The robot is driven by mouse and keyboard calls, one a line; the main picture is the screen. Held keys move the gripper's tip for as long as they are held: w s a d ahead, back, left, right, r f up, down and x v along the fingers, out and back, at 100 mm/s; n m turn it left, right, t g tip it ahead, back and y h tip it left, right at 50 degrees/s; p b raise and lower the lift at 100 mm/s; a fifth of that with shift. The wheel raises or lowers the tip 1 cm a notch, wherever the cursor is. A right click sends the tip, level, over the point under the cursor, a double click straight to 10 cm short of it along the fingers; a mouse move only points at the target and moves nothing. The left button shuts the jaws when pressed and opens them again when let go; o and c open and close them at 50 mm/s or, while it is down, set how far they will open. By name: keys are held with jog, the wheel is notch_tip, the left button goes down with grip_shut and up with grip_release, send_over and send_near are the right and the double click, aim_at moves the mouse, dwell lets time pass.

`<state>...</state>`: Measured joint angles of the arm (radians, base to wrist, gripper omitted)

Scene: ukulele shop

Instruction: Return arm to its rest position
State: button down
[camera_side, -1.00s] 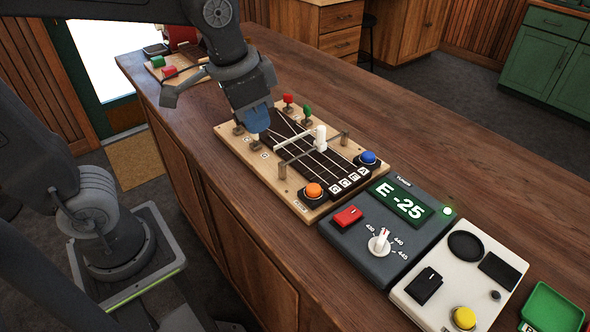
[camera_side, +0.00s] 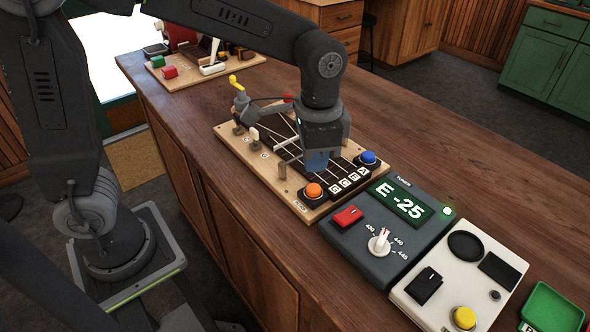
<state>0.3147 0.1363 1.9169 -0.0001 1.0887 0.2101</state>
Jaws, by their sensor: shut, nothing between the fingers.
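My gripper (camera_side: 238,92) points left from my wrist, above the far left end of the wooden string board (camera_side: 231,146). It is shut and appears empty; its small fingertips are hard to make out, and a yellow piece shows at its end. My wrist and its blue-ended joint hang low over the middle of the board and hide part of the strings and pegs. I cannot tell whether the joint touches the board. An orange button (camera_side: 314,190) and a blue button (camera_side: 368,157) show at the board's near end.
The tuner (camera_side: 375,253) reads E -25 and has a red switch and a white knob. A white pedal box (camera_side: 459,277) and a green tray (camera_side: 552,307) lie nearer. Another board (camera_side: 205,72) sits at the far end. The counter's right side (camera_side: 440,150) is clear.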

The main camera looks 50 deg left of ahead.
aim_at(314, 187)
jog(key=shift+f, duration=1.2)
jog(key=shift+f, duration=0.15)
dwell(1.1)
jog(key=shift+f, duration=1.35)
jog(key=shift+r, duration=3.85)
